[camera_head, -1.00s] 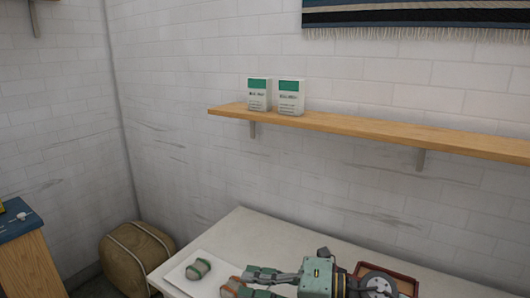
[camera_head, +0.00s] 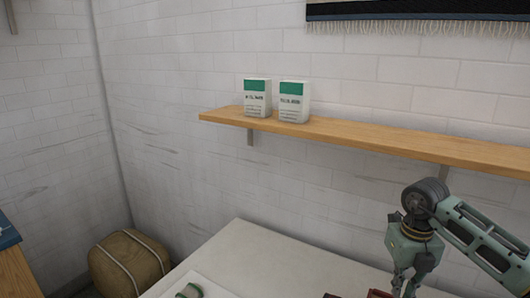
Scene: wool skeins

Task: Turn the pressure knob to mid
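No pressure knob shows in the head view. My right gripper (camera_head: 405,284) hangs pointing down over the right part of the white table (camera_head: 285,257). Its fingertips are cut off by the bottom edge, so its opening and anything between the fingers cannot be made out. My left gripper is out of view.
A green skein (camera_head: 189,291) lies on a white sheet at the table's left, partly cut off. Red edges (camera_head: 380,294) show below near my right gripper. A wooden shelf (camera_head: 350,137) holds two green-and-white boxes (camera_head: 257,98) (camera_head: 294,102). A tan bundle (camera_head: 130,264) stands left of the table.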

